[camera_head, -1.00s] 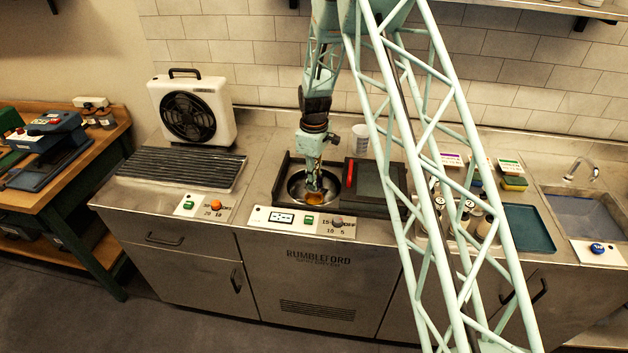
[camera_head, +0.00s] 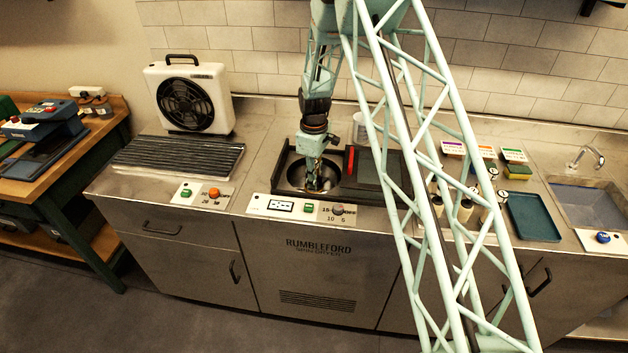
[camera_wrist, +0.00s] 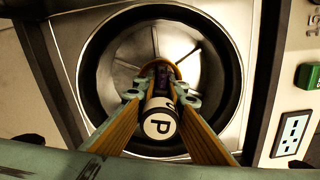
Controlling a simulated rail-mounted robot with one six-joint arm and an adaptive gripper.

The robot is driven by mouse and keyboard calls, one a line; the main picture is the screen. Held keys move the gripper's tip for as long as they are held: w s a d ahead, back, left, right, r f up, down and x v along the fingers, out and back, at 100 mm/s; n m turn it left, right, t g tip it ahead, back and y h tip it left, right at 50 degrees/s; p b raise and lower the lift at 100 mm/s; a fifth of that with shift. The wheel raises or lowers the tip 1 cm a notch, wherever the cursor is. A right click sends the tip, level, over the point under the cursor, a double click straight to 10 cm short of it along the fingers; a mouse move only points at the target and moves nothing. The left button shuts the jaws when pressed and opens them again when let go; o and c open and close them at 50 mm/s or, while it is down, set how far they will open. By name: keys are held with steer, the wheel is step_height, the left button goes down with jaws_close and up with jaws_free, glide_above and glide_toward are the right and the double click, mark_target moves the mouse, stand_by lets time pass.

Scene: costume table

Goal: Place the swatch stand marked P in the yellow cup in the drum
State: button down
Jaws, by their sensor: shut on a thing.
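The swatch stand marked P (camera_wrist: 160,125) shows in the wrist view as a dark cylinder with a white end cap. My gripper (camera_wrist: 160,92) is shut on it, its yellow-lined fingers on either side. A yellow curved rim, apparently the yellow cup (camera_wrist: 164,65), shows around the stand's far end. The round metal drum (camera_wrist: 118,62) lies behind and below, with a dark rim and ribbed floor. In the head view, my gripper (camera_head: 313,184) reaches down inside the drum (camera_head: 296,170). Whether the cup touches the drum floor is hard to tell.
A dark lid with a red handle (camera_head: 350,160) stands at the drum's right. The control panel (camera_head: 300,207) lies in front. A ribbed rack (camera_head: 175,157) and a fan (camera_head: 189,97) are at left. A teal tray (camera_head: 533,217) and several small stands (camera_head: 466,210) are at right.

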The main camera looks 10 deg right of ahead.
steer(key=shift+f, duration=0.5)
stand_by(0.8)
steer(key=c, duration=2.6)
jaws_free()
steer(key=o, duration=0.4)
steer(key=shift+r, duration=0.1)
steer(key=shift+r+p, duration=0.8)
steer(key=shift+r, duration=2.6)
